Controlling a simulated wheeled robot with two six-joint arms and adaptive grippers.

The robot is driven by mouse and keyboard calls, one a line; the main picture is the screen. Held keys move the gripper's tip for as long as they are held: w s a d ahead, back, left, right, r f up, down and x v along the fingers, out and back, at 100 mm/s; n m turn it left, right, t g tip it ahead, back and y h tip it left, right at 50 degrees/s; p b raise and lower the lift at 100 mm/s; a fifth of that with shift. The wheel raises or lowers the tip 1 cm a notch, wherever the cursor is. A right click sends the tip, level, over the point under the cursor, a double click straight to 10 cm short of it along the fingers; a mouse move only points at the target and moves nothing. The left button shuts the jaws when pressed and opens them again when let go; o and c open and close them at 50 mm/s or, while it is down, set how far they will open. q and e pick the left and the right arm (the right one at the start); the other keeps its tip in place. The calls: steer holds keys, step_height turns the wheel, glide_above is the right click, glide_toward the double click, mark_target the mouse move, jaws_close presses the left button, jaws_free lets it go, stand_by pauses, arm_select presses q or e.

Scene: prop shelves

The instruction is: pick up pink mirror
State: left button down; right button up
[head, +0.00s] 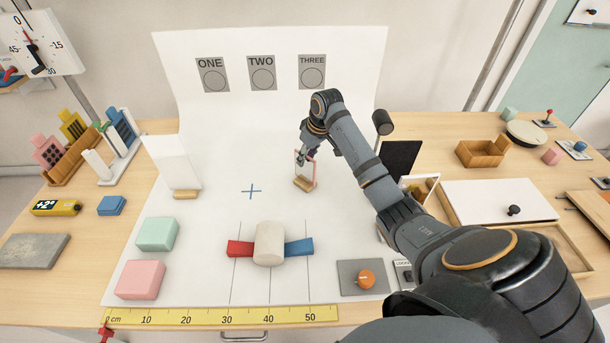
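The pink mirror (297,169) is a small upright pink-edged frame on a wooden foot (304,185), standing on the white sheet right of the blue cross. My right arm reaches in from the lower right. Its gripper (304,158) points down at the upper part of the mirror and overlaps it in the picture. The fingers are small and partly hidden against the frame, so I cannot tell whether they are open or closed on it. My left gripper is not in view.
A white panel on a wooden foot (174,163) stands to the left. A cream cylinder (268,243) lies in front with red and blue blocks beside it. A dark panel (401,158) stands to the right, behind my arm. Clear sheet surrounds the blue cross (251,191).

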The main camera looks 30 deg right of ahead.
steer(key=p, duration=0.1)
glide_above(303, 179)
steer(key=x, duration=0.3)
steer(key=s+x, duration=0.1)
steer(key=x, duration=0.1)
steer(key=shift+d+f, duration=0.3)
jaws_close()
steer(key=shift+r, duration=0.1)
